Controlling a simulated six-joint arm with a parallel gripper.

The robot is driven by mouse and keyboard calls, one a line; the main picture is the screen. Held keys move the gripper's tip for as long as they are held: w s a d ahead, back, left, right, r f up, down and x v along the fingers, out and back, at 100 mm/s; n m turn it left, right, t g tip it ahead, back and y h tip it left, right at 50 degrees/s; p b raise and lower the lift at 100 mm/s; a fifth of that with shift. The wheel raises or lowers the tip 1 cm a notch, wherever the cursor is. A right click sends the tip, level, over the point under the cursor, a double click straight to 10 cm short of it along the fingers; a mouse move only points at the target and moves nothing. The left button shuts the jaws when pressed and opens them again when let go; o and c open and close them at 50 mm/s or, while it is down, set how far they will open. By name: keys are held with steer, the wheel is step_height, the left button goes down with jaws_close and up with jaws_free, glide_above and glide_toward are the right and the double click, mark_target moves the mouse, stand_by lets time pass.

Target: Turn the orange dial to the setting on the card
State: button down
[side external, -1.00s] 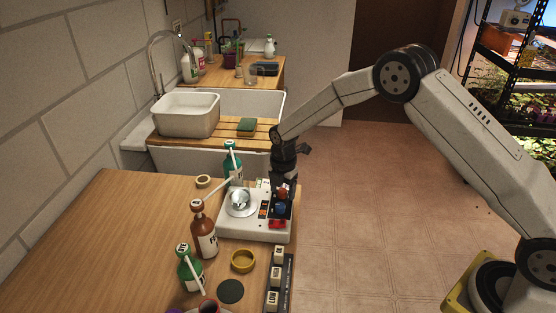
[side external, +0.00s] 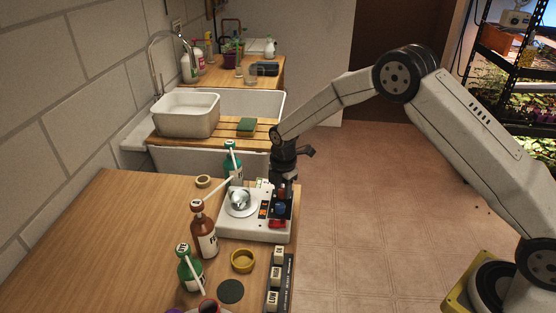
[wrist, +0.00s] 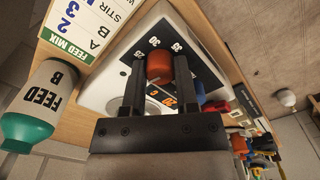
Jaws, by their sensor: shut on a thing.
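The orange dial (wrist: 159,66) sits on the dark panel of the white mixer (side external: 232,226), with small white numbers printed around it. My gripper (wrist: 158,76) is shut on the dial, one finger on each side, in the wrist view. In the side view my gripper (side external: 282,184) points down over the mixer's right back corner and mostly hides the dial. The card (wrist: 88,24), headed FEED MIX, shows at the upper left of the wrist view with lines A 2, B 3 and STIR; its STIR value is cut off by the frame edge.
A blue knob (side external: 280,208) and a red switch (side external: 277,224) sit just in front of the dial. A metal bowl (side external: 240,200) is on the mixer's left. A green-capped FEED B bottle (wrist: 40,97) stands close behind; a brown bottle (side external: 203,235) stands left. The wooden tabletop's left is clear.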

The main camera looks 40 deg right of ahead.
steer(key=m, duration=0.8)
steer(key=shift+m, duration=0.4)
steer(key=m, duration=0.3)
steer(key=shift+m, duration=0.3)
steer(key=m, duration=0.4)
steer(key=shift+m, duration=0.3)
steer(key=m, duration=0.4)
steer(key=shift+a+m, duration=0.1)
steer(key=shift+m, duration=0.2)
steer(key=m, duration=0.9)
steer(key=shift+m, duration=1.8)
